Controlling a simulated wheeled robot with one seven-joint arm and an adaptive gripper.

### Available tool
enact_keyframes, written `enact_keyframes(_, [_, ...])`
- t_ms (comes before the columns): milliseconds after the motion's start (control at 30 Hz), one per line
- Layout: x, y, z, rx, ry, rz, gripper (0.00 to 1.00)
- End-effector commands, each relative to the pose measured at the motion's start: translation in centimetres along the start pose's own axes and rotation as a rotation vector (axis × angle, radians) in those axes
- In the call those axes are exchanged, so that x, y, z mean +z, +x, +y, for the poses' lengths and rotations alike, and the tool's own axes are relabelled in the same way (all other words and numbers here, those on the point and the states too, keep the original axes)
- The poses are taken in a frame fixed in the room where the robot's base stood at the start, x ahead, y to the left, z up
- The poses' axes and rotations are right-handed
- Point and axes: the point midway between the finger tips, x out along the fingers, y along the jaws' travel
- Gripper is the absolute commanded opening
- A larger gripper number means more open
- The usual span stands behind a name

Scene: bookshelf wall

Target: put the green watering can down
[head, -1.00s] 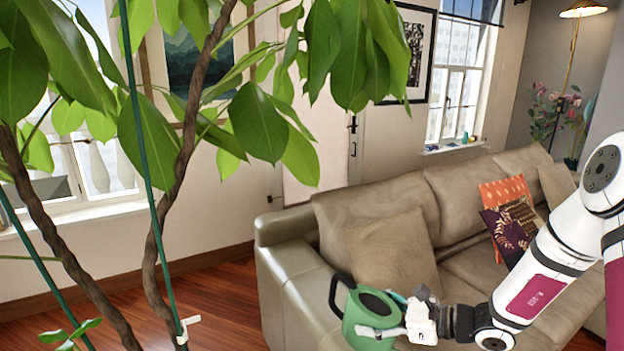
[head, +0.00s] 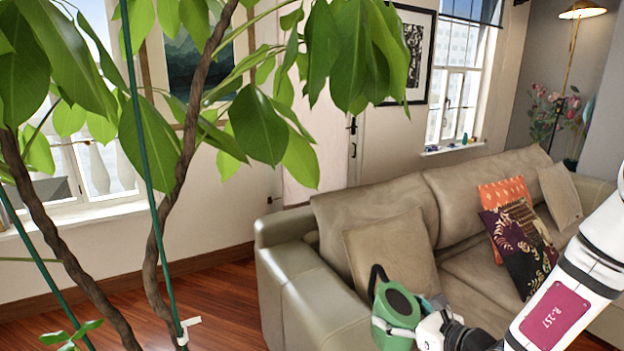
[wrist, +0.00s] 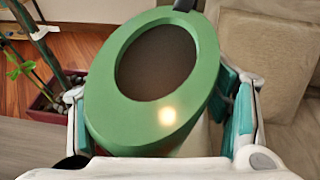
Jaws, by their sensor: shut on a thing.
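The green watering can (head: 392,312) with a black handle is in the lower middle of the head view, in front of the beige sofa. In the wrist view the can (wrist: 205,62) fills the middle, its round dark opening facing the camera. My gripper (head: 420,326) is shut on the can, with a finger on each side of its body. The can looks tilted and is held up in the air. The gripper's fingers also show in the wrist view at both sides of the can. The can's underside is hidden.
A beige sofa (head: 310,300) with cushions (head: 388,262) stands behind the can. A leafy plant (head: 165,215) rises close on the left. Bare wooden floor (head: 225,290) lies between plant and sofa. In the wrist view a dark red planter (wrist: 50,106) is at left.

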Motion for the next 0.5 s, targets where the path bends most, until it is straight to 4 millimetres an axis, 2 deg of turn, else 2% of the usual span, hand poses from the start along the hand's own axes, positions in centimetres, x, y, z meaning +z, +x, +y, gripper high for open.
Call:
enact_keyframes(200, [-0.48, -0.41, -0.02, -0.068, 0.021, 0.0, 0.37])
enact_keyframes(500, [-0.58, -0.45, 0.02, -0.077, 0.019, 0.001, 0.37])
